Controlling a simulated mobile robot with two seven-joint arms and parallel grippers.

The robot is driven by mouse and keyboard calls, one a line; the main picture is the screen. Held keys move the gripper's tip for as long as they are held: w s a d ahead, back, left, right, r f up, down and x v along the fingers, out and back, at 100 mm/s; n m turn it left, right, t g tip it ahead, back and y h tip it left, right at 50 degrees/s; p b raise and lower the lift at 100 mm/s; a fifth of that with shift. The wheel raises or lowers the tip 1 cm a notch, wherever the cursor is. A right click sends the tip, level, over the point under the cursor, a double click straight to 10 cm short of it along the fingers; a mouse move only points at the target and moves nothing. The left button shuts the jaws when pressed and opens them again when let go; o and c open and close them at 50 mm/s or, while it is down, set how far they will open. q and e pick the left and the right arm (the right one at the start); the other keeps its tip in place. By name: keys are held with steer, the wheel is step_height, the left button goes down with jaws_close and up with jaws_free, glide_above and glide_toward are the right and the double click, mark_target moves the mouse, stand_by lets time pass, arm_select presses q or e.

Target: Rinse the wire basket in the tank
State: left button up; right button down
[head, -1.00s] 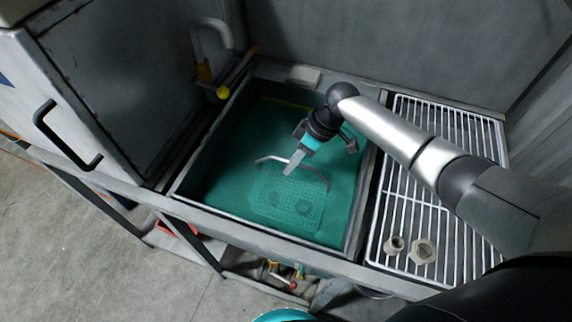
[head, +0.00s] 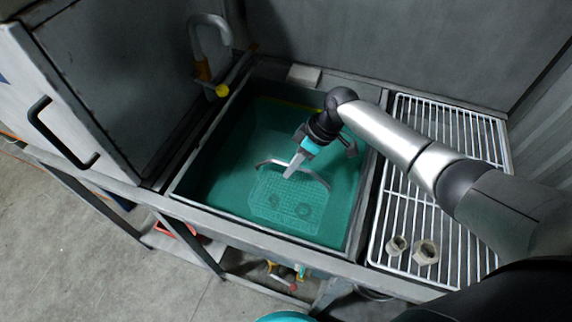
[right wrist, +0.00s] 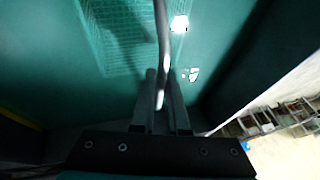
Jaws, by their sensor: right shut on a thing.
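The wire basket (head: 272,217) sits down in the green liquid of the tank (head: 178,196), with two dark nut-like parts showing inside it. Its curved handle (head: 265,163) arches above the liquid. My right gripper (head: 290,175) is shut on the handle near its top. In the right wrist view the handle (right wrist: 162,45) runs between the two fingers (right wrist: 164,95), and the basket mesh (right wrist: 122,30) shows under the liquid. How deep the basket sits cannot be told. My left gripper is not in view.
A wire drain rack (head: 455,200) lies right of the tank, with two metal nuts (head: 425,252) near its front. A faucet (head: 210,35) with a yellow part stands at the tank's back left. A grey cabinet with a black handle (head: 62,133) stands left.

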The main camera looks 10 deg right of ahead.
steer(key=shift+w+r, duration=0.1)
steer(key=shift+r, duration=0.25)
steer(key=shift+r+p, duration=0.75)
steer(key=shift+p, duration=0.15)
steer(key=shift+a+f, duration=0.1)
steer(key=shift+f, duration=0.15)
steer(key=shift+f+b, duration=0.7)
steer(key=shift+r, duration=0.25)
stand_by(0.5)
steer(key=shift+r+p, duration=0.7)
steer(key=shift+p, duration=0.25)
